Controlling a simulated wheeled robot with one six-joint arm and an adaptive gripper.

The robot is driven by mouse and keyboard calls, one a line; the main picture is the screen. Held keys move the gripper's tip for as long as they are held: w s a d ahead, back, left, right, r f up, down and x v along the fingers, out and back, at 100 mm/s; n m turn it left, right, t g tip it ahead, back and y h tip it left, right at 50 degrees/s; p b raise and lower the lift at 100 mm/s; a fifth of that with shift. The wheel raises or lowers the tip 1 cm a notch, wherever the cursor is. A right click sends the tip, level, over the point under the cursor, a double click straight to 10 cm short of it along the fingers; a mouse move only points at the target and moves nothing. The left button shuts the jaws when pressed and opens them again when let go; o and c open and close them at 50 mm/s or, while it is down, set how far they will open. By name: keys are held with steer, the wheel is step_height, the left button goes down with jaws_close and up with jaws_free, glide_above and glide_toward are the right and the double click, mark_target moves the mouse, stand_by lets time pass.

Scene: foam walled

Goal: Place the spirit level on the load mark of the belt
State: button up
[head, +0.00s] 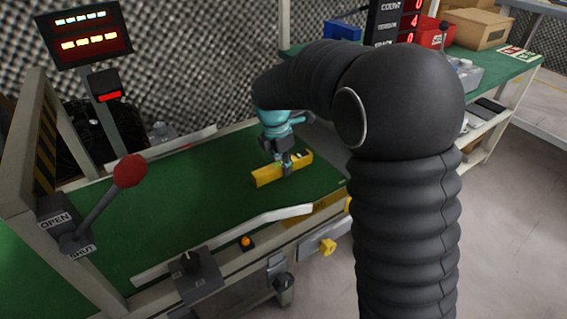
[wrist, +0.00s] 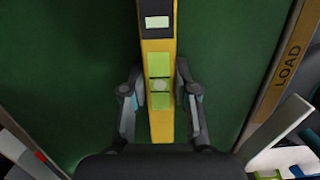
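The spirit level (head: 268,174) is a long yellow bar with pale green panels, over the green belt (head: 200,205) in the head view. In the wrist view the spirit level (wrist: 162,122) runs up the picture between my fingers. My gripper (head: 285,165) reaches down over its middle. In the wrist view my gripper (wrist: 160,80) has one finger on each side, both close against the bar. Whether the level touches the belt is hard to tell. The word LOAD (wrist: 287,66) is on the rail at the right of the wrist view.
A lever with a red knob (head: 130,170) and OPEN and SHUT plates stands at the left. A knob box (head: 195,275) and an orange button (head: 246,241) line the near edge. A green table (head: 490,75) with boxes stands behind right. Much of the belt is bare.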

mark_target(277, 165)
steer(key=o, duration=0.4)
steer(key=shift+r, duration=0.1)
step_height(277, 165, up, 12)
steer(key=s+a+p, duration=0.1)
steer(key=p, duration=0.1)
steer(key=s+d+r+m, duration=0.3)
steer(key=s+d+m, duration=0.1)
steer(key=s+d, duration=0.1)
steer(key=s+d+m+t, duration=0.1)
steer(key=s+d+m, duration=0.3)
steer(key=s+m, duration=0.3)
steer(key=s+d+f+m+t+y, duration=0.1)
steer(key=s+d+m+t, duration=0.1)
steer(key=s+d+m, duration=0.2)
steer(key=s+d+f+m+t, duration=0.1)
steer(key=s+d+m, duration=0.3)
steer(key=s+m, duration=0.5)
steer(key=shift+s+d+f+m+t, duration=0.15)
steer(key=shift+s+d+m+t, duration=0.2)
steer(key=shift+s, duration=0.75)
